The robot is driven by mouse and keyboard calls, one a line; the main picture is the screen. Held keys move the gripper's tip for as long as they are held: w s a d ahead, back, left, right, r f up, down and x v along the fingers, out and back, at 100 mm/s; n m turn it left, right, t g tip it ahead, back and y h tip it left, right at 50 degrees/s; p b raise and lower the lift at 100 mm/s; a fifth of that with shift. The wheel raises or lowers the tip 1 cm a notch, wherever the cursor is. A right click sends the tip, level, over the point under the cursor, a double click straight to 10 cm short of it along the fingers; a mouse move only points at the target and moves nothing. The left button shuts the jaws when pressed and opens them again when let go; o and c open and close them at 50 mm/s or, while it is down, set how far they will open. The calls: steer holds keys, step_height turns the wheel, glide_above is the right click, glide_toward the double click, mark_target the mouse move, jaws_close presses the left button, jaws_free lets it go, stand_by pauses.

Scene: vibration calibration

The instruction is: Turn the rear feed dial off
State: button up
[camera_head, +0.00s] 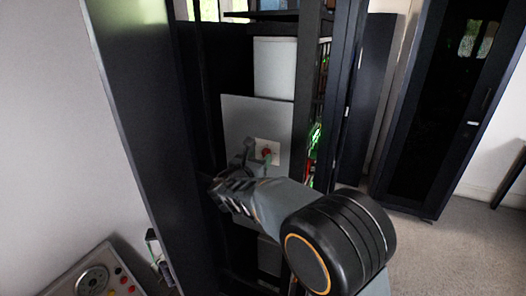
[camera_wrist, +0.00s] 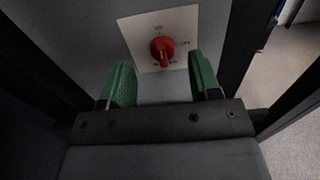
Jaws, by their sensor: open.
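The red dial (camera_wrist: 162,50) sits on a pale square plate (camera_wrist: 182,22) fixed to a grey panel. Small dark marks surround the dial but are too small to read. Its handle looks roughly upright in the wrist view. My gripper (camera_wrist: 161,80) is open, with its two green fingers apart and nothing between them. In the wrist view the dial lies just beyond the fingertips, between their lines, and looks untouched.
The panel (camera_head: 235,112) is inside a tall black cabinet, with its dark side (camera_head: 135,90) at left and a dark upright at right. Green-lit equipment (camera_head: 315,140) is right of the panel. A grey console (camera_head: 95,278) with knobs stands at lower left. Another black cabinet (camera_head: 440,110) stands at right.

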mark_target(264, 152)
steer(key=shift+x, duration=2)
steer(key=shift+c, duration=0.2)
steer(key=c, duration=0.9)
